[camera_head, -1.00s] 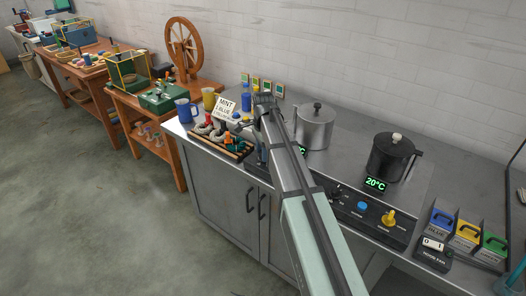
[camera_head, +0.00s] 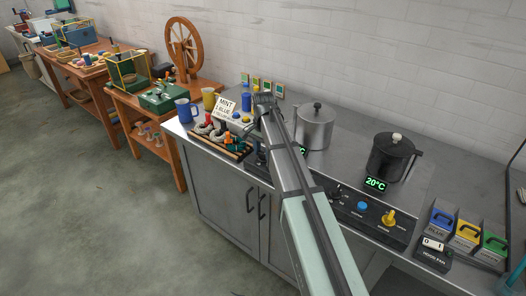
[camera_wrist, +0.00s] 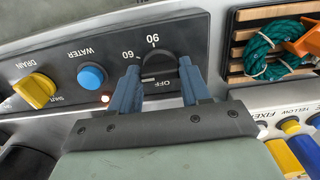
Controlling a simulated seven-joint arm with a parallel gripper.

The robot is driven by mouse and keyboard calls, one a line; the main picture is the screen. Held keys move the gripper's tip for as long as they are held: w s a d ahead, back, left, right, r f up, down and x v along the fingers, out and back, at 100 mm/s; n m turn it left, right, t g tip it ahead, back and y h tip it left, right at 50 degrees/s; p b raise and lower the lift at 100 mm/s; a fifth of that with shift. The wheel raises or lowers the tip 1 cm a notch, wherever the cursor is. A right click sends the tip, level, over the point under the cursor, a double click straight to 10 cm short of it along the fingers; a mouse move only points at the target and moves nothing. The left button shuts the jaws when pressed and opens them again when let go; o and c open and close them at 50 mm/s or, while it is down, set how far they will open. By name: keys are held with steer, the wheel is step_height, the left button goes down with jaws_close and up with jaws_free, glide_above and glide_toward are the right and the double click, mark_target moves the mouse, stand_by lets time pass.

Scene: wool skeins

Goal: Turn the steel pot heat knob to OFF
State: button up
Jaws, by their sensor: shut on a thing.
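The steel pot (camera_head: 314,127) stands lidded on the counter, just right of my arm in the head view. In the wrist view, its black heat knob (camera_wrist: 158,62) sits on a dark panel marked 60, 90 and OFF. My gripper (camera_wrist: 158,70) is shut on this knob, with one blue finger on each side. The fingers partly cover the knob and the dial, and I cannot tell which mark it points to. A small lamp (camera_wrist: 105,98) on the panel glows. In the head view my arm hides the knob and fingertips.
Beside the knob are a blue WATER button (camera_wrist: 91,76) and a yellow DRAIN knob (camera_wrist: 36,89). A rack (camera_wrist: 270,55) with teal skeins lies close on the other side. A black pot (camera_head: 391,157) reading 20°C stands to the right, with its own controls in front.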

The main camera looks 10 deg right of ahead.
mark_target(263, 152)
steer(key=n, duration=0.4)
steer(key=shift+n, duration=0.3)
steer(key=n, duration=0.4)
steer(key=shift+n, duration=0.3)
steer(key=n, duration=0.4)
steer(key=shift+w+n, duration=0.1)
steer(key=shift+n, duration=2.3)
steer(key=o, duration=1.1)
steer(key=shift+c, duration=0.2)
step_height(263, 152, up, 14)
steer(key=shift+f, duration=0.1)
